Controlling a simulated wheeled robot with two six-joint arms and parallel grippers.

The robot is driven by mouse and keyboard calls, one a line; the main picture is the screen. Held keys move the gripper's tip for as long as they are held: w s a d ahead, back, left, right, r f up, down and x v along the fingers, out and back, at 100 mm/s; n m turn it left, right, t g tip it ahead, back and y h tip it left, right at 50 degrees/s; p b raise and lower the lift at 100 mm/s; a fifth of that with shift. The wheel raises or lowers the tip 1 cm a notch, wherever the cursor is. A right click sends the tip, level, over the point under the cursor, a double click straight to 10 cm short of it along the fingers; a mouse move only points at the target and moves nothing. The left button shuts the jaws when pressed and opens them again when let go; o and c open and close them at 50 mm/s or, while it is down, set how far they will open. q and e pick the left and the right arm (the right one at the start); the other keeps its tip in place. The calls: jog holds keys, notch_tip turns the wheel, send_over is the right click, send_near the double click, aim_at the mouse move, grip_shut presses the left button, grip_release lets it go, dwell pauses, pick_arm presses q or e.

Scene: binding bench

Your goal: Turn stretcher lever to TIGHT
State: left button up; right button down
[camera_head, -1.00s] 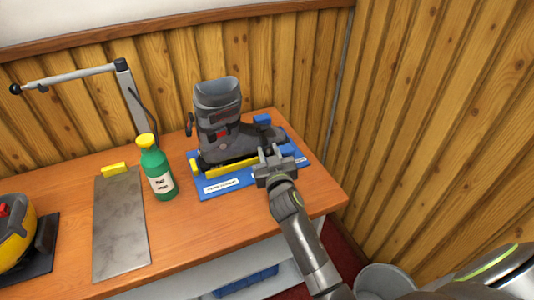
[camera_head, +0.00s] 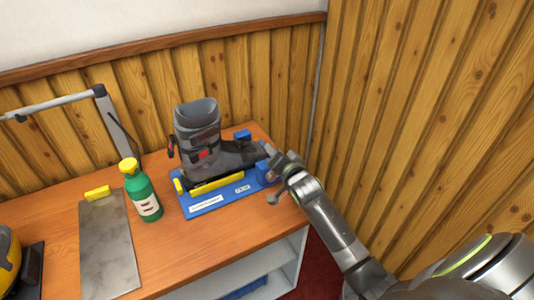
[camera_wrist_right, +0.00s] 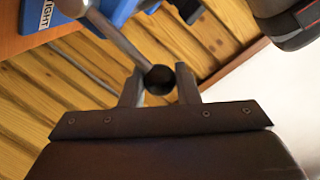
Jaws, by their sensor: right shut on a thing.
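The stretcher is a blue base (camera_head: 190,212) with white labels and yellow parts; a grey ski boot (camera_head: 196,135) stands on it. My right gripper (camera_head: 272,173) is at the base's right end, near the boot's toe. In the right wrist view, the lever (camera_wrist_right: 122,38) is a grey rod with a dark round knob (camera_wrist_right: 159,79). The knob sits between my right gripper's fingertips (camera_wrist_right: 160,85), which are shut on it. A white label (camera_wrist_right: 45,14) ending in "IGHT" lies near the rod's far end. My left gripper is out of view.
A green bottle (camera_head: 144,194) with a yellow cap stands left of the base. Beyond it are a grey plate (camera_head: 108,248), a lamp (camera_head: 112,115) and a yellow object (camera_head: 8,262). Wood-panelled walls close off the back and right.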

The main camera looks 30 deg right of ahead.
jog(key=d+f+m+y, duration=0.1)
jog(key=d+f+m, duration=0.1)
jog(key=d+m, duration=0.3)
jog(key=shift+d+f, duration=0.35)
jog(key=shift+d, duration=0.05)
jog(key=shift+d+f+g, duration=0.2)
jog(key=shift+f+g, duration=0.1)
jog(key=c, duration=1.1)
grip_release()
jog(key=shift+w, duration=0.1)
jog(key=shift+c, duration=0.2)
